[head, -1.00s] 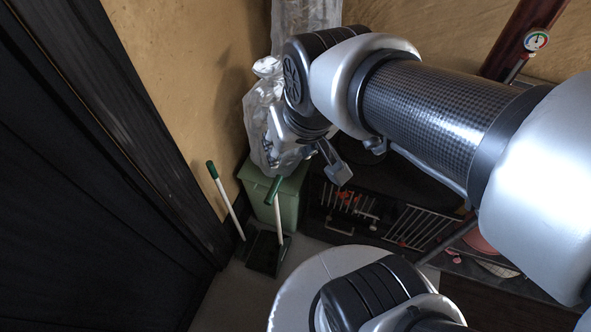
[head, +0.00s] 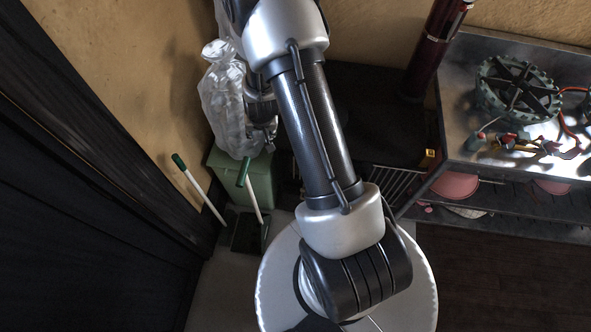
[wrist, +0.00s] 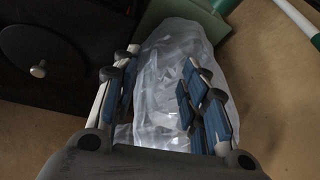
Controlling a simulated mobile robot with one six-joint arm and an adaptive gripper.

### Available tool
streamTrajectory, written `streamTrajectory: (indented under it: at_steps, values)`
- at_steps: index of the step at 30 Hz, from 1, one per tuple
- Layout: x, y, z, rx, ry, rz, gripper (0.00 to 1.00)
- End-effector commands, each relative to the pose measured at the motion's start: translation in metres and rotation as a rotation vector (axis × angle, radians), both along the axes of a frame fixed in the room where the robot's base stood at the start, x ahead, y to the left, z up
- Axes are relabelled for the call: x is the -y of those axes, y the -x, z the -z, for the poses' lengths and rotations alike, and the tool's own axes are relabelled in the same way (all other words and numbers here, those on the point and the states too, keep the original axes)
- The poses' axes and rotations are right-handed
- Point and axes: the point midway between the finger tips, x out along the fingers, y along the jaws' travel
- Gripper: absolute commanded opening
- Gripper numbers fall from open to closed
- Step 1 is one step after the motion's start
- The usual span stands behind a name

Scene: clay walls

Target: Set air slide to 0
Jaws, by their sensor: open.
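My gripper (wrist: 160,95) is open in the wrist view, with nothing held between its fingers. A clear plastic bag of pale contents (wrist: 170,85) shows behind and between the fingers; I cannot tell whether they touch it. A black box-like unit (wrist: 60,60) with a round plate and a pale knob (wrist: 38,71) is at the upper left of the wrist view. In the head view the black unit (head: 375,100) is partly hidden behind my arm. I cannot make out the air slide or its setting in either view.
The bag (head: 228,100) stands on a green bin (head: 238,175) against the clay wall. A green-handled broom (head: 198,190) and dustpan (head: 250,232) are in front. At right is a metal bench (head: 465,150) with a burner (head: 515,85). A dark red pipe (head: 433,50) rises behind.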

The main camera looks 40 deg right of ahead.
Motion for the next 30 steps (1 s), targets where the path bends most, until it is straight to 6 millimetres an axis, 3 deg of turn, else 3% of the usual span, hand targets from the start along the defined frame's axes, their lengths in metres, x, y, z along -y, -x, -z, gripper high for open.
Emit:
streamTrajectory:
  at_steps: [1, 6, 12, 15, 21, 26, 30]
  values:
    - [0.008, 0.008, 0.029, -0.015, 0.0, 0.03, 0.4]
    - [0.03, 0.036, 0.111, -0.026, 0.018, 0.122, 0.4]
    - [0.043, 0.087, 0.194, -0.04, 0.046, 0.212, 0.4]
    - [0.046, 0.113, 0.225, -0.045, 0.059, 0.248, 0.4]
    - [0.047, 0.14, 0.255, -0.047, 0.077, 0.28, 0.4]
    - [0.05, 0.141, 0.267, -0.046, 0.079, 0.284, 0.4]
    - [0.056, 0.135, 0.289, -0.046, 0.079, 0.284, 0.4]
